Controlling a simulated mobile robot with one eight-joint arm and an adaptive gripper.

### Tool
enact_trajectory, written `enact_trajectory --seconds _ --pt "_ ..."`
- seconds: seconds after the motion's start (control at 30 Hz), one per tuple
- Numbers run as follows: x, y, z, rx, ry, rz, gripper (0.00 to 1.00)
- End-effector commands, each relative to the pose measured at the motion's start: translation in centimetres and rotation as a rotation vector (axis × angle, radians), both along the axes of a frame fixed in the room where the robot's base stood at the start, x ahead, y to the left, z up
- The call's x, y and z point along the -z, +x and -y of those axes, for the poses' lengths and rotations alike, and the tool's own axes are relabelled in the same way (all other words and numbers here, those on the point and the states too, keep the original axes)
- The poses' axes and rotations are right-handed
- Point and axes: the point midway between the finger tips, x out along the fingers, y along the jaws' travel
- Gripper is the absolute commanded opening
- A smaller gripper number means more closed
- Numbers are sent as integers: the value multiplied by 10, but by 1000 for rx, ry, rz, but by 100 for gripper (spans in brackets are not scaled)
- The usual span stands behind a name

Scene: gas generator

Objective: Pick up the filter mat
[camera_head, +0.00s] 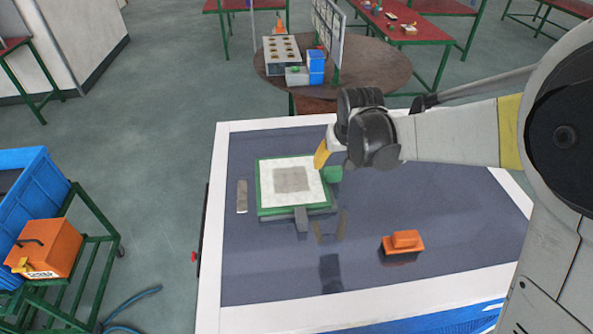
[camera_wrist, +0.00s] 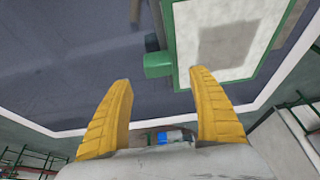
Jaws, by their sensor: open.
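What looks like the filter mat (camera_head: 291,179) is a flat white square with a grey square centre. It lies in a green frame (camera_head: 262,203) on the dark table top, left of the middle. In the wrist view the white mat (camera_wrist: 230,40) and green frame (camera_wrist: 185,28) show at the upper right, partly cut off. My gripper (camera_head: 321,155) hangs above the table at the frame's right back corner. Its two yellow fingers are apart with nothing between them, as the wrist view shows (camera_wrist: 160,76).
A green knob (camera_head: 332,174) sits at the frame's right side. A thin grey strip (camera_head: 242,196) lies left of the frame. An orange block (camera_head: 403,242) sits at the front right. A round brown table (camera_head: 390,72) with equipment stands behind. The table front is mostly clear.

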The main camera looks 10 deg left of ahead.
Motion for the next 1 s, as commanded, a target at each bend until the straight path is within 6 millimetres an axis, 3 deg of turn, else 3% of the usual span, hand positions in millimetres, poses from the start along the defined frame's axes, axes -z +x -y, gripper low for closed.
enact_trajectory --seconds 0.5,0.77,0.9,1.0 --pt "56 21 -3 0 1 2 70" --pt "58 21 -3 0 1 2 68" --pt "58 21 -4 0 1 2 26" --pt "58 21 -4 0 1 2 2"
